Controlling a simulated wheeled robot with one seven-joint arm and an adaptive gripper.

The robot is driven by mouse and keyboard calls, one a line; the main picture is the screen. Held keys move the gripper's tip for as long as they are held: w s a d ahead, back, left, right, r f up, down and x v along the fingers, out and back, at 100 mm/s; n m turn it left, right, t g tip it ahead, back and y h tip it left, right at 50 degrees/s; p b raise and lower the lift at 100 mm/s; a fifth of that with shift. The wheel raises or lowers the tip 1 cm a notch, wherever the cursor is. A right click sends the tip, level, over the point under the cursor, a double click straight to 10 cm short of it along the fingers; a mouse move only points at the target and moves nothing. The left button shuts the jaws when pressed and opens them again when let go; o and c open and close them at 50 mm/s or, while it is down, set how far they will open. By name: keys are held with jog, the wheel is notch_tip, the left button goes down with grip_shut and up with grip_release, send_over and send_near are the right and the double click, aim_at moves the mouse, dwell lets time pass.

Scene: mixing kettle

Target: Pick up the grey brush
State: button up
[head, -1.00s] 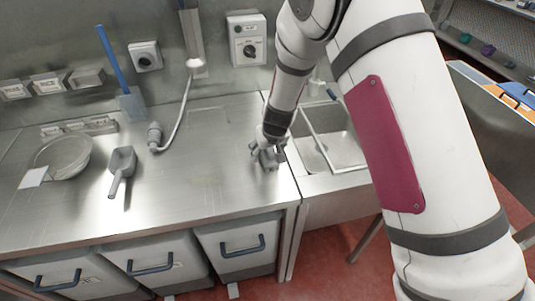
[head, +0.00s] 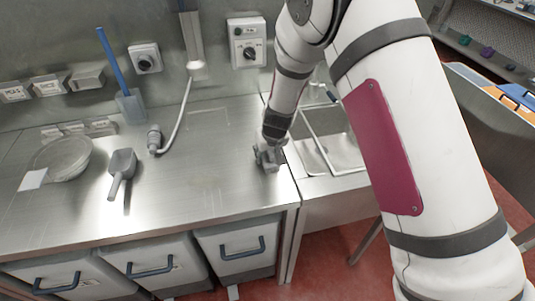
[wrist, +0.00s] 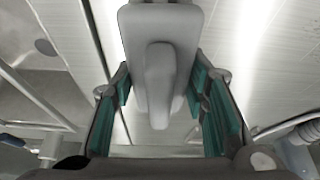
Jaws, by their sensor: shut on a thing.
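The grey brush (wrist: 160,70) fills the upper middle of the wrist view. It has a broad light grey body with a raised, narrower grip. My gripper (wrist: 160,100) has its green-padded fingers on either side of the brush and is shut on it. In the head view, my gripper (head: 269,157) is low at the right end of the steel counter (head: 200,190), close to the sink's edge. There the brush is mostly hidden by the gripper, and I cannot tell whether it still touches the counter.
A sink (head: 342,150) lies right of my gripper. A grey scoop (head: 121,166), a round bowl (head: 62,158), a hose nozzle (head: 154,138) and a blue-handled tool (head: 112,62) are on the left and back of the counter.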

jog(key=shift+r, duration=0.35)
notch_tip(320, 180, up, 2)
jog(key=shift+r, duration=0.15)
jog(key=s+d, duration=0.1)
jog(key=s, duration=0.4)
jog(key=s+d+r+b, duration=0.1)
jog(key=s+d, duration=0.1)
jog(key=s, duration=0.3)
jog(key=s+d+b, duration=0.1)
jog(key=s+d, duration=0.1)
jog(key=s, duration=0.3)
jog(key=shift+d+r, duration=0.2)
jog(key=shift+r, duration=0.15)
